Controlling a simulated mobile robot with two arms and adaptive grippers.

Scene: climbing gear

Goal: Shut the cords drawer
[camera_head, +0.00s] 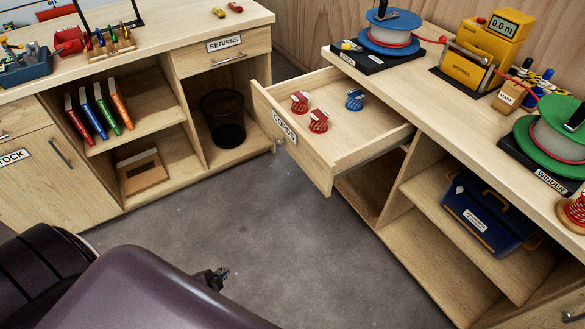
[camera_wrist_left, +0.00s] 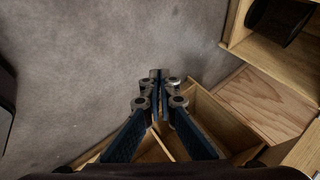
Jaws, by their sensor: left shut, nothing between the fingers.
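The cords drawer (camera_head: 322,165) is pulled out from the right-hand bench, its labelled front (camera_head: 287,133) facing left over the floor. Two red cord bundles (camera_head: 318,121) and a blue one (camera_head: 355,99) lie in it. My left gripper (camera_head: 219,277) shows small past my dark arm, over the floor, in front and to the lower left of the drawer, apart from it. In the left wrist view its fingers (camera_wrist_left: 158,76) are shut together and empty. Pale wood panels (camera_wrist_left: 200,110) show behind the fingers there; I cannot tell which part they are. My right gripper is not in view.
A black bin (camera_head: 223,117) stands in the left bench's open shelf; it also shows in the left wrist view (camera_wrist_left: 278,20). A blue case (camera_head: 487,215) sits on a shelf below the right bench top. The grey floor (camera_head: 270,235) between the benches is clear.

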